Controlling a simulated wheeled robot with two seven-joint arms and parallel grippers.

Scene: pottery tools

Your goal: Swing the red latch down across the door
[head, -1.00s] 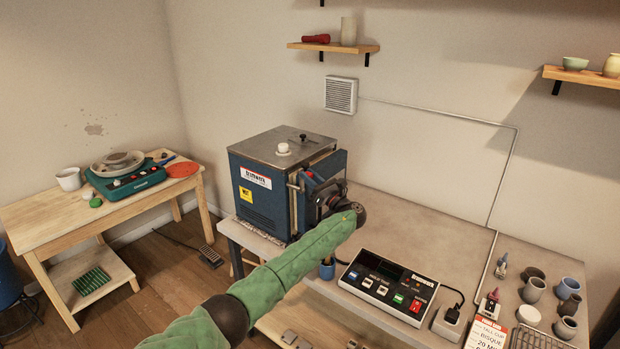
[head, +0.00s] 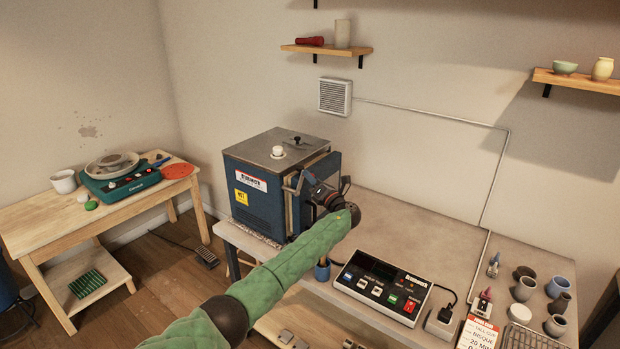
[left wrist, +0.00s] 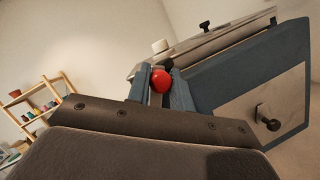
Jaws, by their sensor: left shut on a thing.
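The blue kiln (head: 252,187) with a grey lid stands on the left end of the workbench. My left gripper (head: 303,184) is at the kiln's front right edge. In the left wrist view, the red latch knob (left wrist: 160,80) sits between the blue-grey fingers of my left gripper (left wrist: 160,88), which are shut on it. The kiln (left wrist: 250,80) fills the right of that view, with a dark knob on a pale plate. The rest of the latch is hidden. My right gripper is not in view.
A control box (head: 381,287) with buttons sits on the bench right of my green arm. Several cups (head: 524,289) stand farther right. A wooden table (head: 60,225) with a pottery wheel (head: 117,182) stands at left. Bench space behind the control box is clear.

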